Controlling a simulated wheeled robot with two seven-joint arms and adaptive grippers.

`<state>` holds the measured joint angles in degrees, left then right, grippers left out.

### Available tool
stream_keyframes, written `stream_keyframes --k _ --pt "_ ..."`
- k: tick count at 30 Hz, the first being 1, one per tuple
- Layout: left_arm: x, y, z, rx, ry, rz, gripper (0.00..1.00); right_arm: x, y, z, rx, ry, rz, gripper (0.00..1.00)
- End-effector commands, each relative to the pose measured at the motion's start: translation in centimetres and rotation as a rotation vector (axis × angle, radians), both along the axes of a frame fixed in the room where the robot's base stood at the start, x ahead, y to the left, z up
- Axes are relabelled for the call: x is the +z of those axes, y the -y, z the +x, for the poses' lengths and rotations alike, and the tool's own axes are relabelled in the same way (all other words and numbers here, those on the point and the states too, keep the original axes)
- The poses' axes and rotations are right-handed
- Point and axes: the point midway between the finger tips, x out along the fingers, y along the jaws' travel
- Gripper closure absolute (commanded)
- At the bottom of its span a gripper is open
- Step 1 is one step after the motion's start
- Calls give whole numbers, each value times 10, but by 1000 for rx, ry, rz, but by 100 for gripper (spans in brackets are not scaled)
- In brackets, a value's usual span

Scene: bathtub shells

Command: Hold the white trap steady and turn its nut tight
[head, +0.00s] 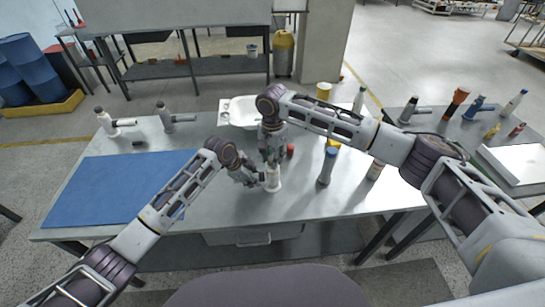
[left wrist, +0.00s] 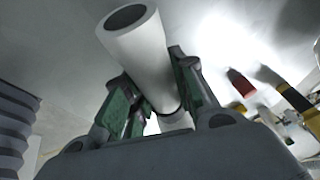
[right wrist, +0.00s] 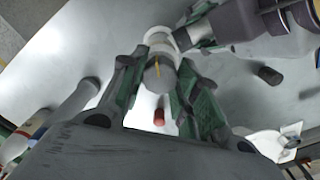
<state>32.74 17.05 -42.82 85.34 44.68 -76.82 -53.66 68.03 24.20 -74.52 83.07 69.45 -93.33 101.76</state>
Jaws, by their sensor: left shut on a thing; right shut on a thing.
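The white trap (head: 273,184) stands upright on the table near its front middle. My left gripper (head: 264,178) comes in from the left and is shut on the trap. In the left wrist view, its green-padded fingers (left wrist: 156,108) are on either side of a white tube (left wrist: 140,50) with a dark open end. My right gripper (head: 272,158) points down from above and is shut around the top. In the right wrist view, its fingers (right wrist: 154,98) flank a grey nut (right wrist: 158,76) with an orange mark. The nut is hidden in the head view.
A blue mat (head: 120,185) covers the table's left side. A white basin (head: 243,110) is behind the grippers. A grey-blue bottle (head: 326,168) stands to the right, and a red piece (head: 290,150) is close behind. The front middle strip is clear.

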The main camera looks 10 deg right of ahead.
Motion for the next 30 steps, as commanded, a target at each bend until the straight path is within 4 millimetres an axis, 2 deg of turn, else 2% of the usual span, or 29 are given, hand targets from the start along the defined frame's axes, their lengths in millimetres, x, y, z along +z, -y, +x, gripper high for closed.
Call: stream_keyframes --k 14,30 --pt "0 0 0 0 0 0 100 0 0 0 87 1 1 92" --pt "0 0 0 0 0 0 100 0 0 0 434 1 3 92"
